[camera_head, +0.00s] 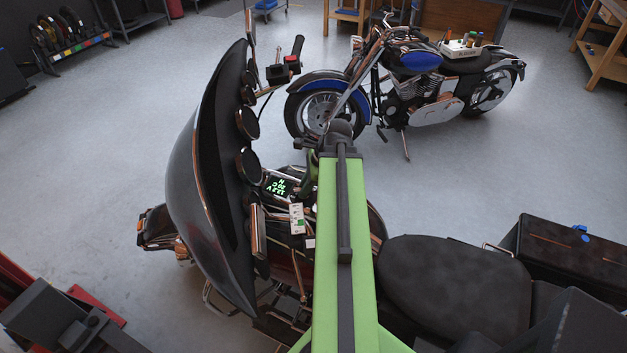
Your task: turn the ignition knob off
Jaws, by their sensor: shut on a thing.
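The near motorcycle has a dark fairing (207,190) and a dash with a lit green display (276,186). My green arm reaches over the bike from the bottom of the view and bends down at its far end. My gripper (308,178) is low at the dash, just right of the lit display. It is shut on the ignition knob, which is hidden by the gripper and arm. The knob's angle cannot be seen. A small pale tag or switch panel (297,218) sits below the display.
The handlebar grip (297,47) with red switches stands above the dash. The black seat (455,285) and a dark case (565,260) are at right. A blue motorcycle (420,75) stands behind. Grey floor is clear at left and right.

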